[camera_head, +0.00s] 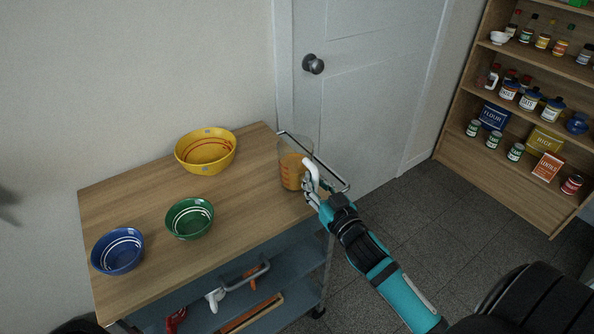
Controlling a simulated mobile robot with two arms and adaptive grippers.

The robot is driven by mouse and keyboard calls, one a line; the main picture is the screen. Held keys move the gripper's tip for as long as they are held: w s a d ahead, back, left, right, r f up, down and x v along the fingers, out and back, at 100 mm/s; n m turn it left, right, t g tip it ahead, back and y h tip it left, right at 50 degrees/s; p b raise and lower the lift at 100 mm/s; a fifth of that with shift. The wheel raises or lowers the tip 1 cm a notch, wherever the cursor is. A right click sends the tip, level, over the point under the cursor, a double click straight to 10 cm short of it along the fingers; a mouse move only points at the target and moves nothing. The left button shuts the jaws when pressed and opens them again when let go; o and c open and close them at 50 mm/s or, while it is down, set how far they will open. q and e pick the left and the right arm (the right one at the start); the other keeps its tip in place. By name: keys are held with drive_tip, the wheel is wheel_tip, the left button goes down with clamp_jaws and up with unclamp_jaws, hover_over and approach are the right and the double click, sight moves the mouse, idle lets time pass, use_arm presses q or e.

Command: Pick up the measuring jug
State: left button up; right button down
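The measuring jug (291,171) is a clear container with orange markings or contents and a pale handle (311,174) on its right side. It stands upright at the right end of the wooden cart top (150,207). My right gripper (311,187) is at the handle, reaching in from the lower right. Its fingers are small and partly overlap the handle, so I cannot tell whether they are closed on it. My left gripper is not in view.
A yellow bowl (206,152), a green bowl (190,219) and a blue bowl (118,251) stand left of the jug. A metal rail (338,177) edges the cart's right end. A door (365,80) is behind, and a stocked shelf (530,80) stands far right.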

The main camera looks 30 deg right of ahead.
sight(317, 175)
drive_tip(key=shift+r, duration=0.15)
wheel_tip(317, 175, up, 4)
drive_tip(key=shift+f, duration=0.25)
drive_tip(key=s+d, duration=0.3)
drive_tip(key=s, duration=0.4)
drive_tip(key=s+d+r+b, duration=0.1)
drive_tip(key=s+d, duration=0.2)
drive_tip(key=s, duration=0.4)
drive_tip(key=shift+s+r, duration=0.2)
drive_tip(key=shift+s, duration=0.2)
